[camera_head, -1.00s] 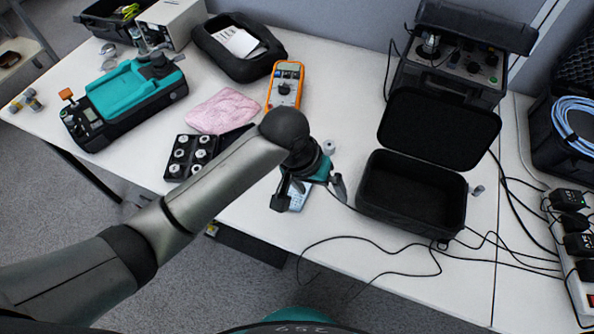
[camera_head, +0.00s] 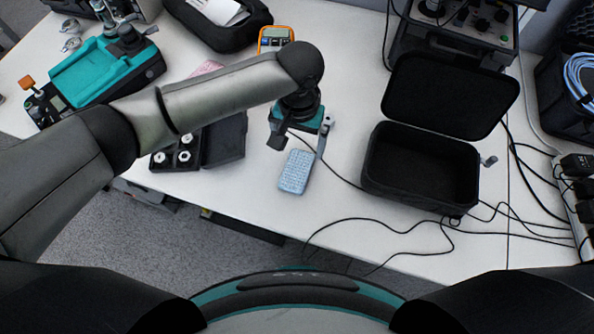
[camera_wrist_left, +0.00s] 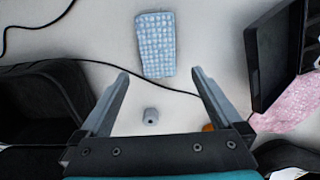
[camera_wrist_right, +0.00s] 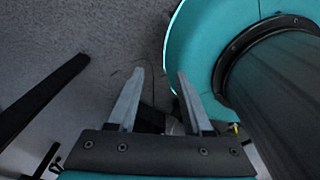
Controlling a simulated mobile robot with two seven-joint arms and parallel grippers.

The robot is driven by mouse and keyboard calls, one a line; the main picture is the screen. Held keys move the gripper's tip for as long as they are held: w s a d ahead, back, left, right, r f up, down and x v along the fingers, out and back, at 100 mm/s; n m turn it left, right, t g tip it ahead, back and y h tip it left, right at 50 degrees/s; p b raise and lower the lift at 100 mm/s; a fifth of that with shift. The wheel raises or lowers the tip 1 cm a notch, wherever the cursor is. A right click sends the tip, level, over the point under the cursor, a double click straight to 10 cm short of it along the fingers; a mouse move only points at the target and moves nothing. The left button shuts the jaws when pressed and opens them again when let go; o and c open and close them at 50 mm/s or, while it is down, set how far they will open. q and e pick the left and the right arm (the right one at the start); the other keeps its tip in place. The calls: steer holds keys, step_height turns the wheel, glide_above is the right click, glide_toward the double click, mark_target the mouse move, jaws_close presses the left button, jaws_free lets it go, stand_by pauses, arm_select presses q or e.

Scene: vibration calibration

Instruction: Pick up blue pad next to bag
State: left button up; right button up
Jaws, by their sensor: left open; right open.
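The light blue pad (camera_head: 296,171) with a bumpy surface lies flat on the white table, left of the open black bag (camera_head: 420,178). My left gripper (camera_head: 299,141) is open above the table, just behind the pad. In the left wrist view the pad (camera_wrist_left: 156,44) lies beyond the open fingertips (camera_wrist_left: 160,72), with nothing between the fingers gripped. The bag's dark edge (camera_wrist_left: 40,105) shows at left there. My right gripper (camera_wrist_right: 160,72) is open and empty, over the grey floor beside my teal base; it is not visible in the head view.
A black cable (camera_head: 335,172) runs past the pad to the bag. A small grey cylinder (camera_wrist_left: 151,115) stands near the left fingers. A black case of weights (camera_head: 188,150) and a pink cloth (camera_wrist_left: 292,106) lie left of the pad in the head view.

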mark_target(299, 164)
arm_select(q)
step_height(299, 164, down, 6)
steer(key=shift+s+d+r+b, duration=0.1)
steer(key=shift+s+d+b, duration=0.05)
steer(key=shift+b, duration=0.95)
steer(key=shift+f, duration=0.6)
steer(key=shift+c, duration=1.2)
steer(key=c, duration=1)
arm_select(e)
steer(key=f, duration=0.1)
steer(key=w+f, duration=0.1)
steer(key=shift+w+d+f, duration=0.1)
steer(key=shift+f, duration=0.25)
arm_select(q)
steer(key=shift+r, duration=0.2)
